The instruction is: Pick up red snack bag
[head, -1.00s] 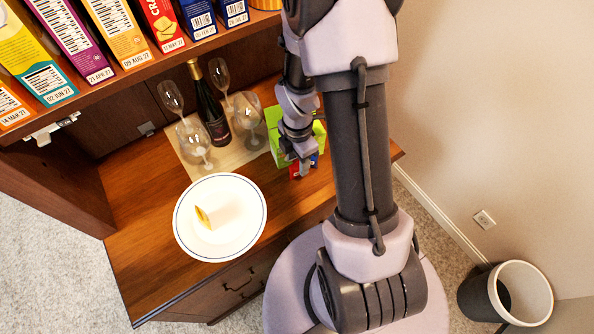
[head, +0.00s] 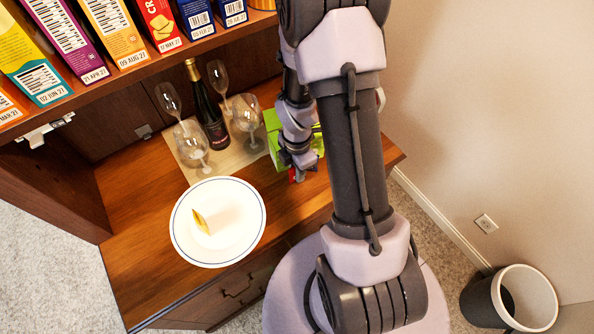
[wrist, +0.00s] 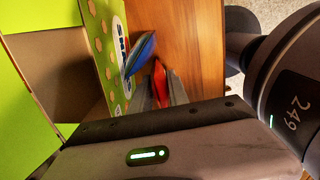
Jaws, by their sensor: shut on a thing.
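The red snack bag (wrist: 160,82) is between my gripper's fingers (wrist: 163,90) in the wrist view, and the gripper is shut on it. Only its upper part shows; the fingers hide the rest. In the head view a small piece of the red bag (head: 292,175) shows at the tip of my gripper (head: 299,172). I cannot tell whether the bag touches the wooden counter. A blue snack bag (wrist: 141,54) is close beside it, by the green box (wrist: 101,38).
The green box also shows behind my gripper in the head view (head: 273,136). A wine bottle (head: 209,112) and several glasses stand left of it. A white plate (head: 235,250) holds a small yellow-and-white item. Cereal boxes line the shelf above.

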